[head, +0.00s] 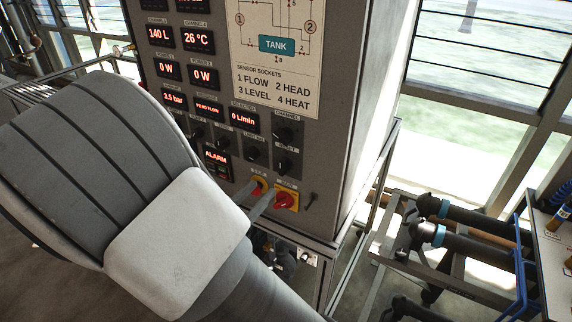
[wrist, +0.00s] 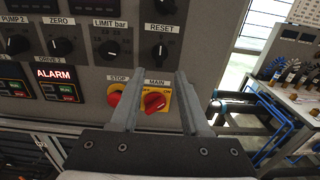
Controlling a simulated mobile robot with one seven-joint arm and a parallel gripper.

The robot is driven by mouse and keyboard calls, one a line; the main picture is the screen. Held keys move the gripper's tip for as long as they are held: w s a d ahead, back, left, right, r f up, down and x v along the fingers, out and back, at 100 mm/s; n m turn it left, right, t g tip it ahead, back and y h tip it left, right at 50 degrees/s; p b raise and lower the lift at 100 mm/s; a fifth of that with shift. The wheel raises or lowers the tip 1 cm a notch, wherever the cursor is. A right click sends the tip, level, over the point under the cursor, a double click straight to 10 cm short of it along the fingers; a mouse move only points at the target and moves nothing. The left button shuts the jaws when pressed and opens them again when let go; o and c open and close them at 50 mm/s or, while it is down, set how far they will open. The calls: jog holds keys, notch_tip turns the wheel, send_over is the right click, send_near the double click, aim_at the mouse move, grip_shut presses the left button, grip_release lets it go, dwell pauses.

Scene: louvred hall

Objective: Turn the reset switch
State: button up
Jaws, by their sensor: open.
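The reset switch is a black rotary knob (wrist: 160,52) under a RESET label in the wrist view, on the grey panel. It also shows in the head view (head: 284,165) at the panel's lower right. Its pointer stands roughly upright. My gripper (wrist: 159,76) is open and empty, its two fingers pointing at the panel. The fingertips appear just below the reset knob, one to each side, and do not hold it. In the head view my gripper (head: 265,188) is near the panel's lower edge. The exact gap to the panel cannot be told.
A limit knob (wrist: 112,50) is left of the reset knob. A lit ALARM display (wrist: 55,74) is further left.

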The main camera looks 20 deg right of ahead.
aim_at(280, 169)
jog(key=b+x, duration=0.2)
jog(key=x, duration=0.6)
jog(key=shift+f, duration=0.15)
jog(key=shift+w+d, duration=0.45)
jog(key=shift+c, duration=0.3)
grip_shut()
dwell(0.6)
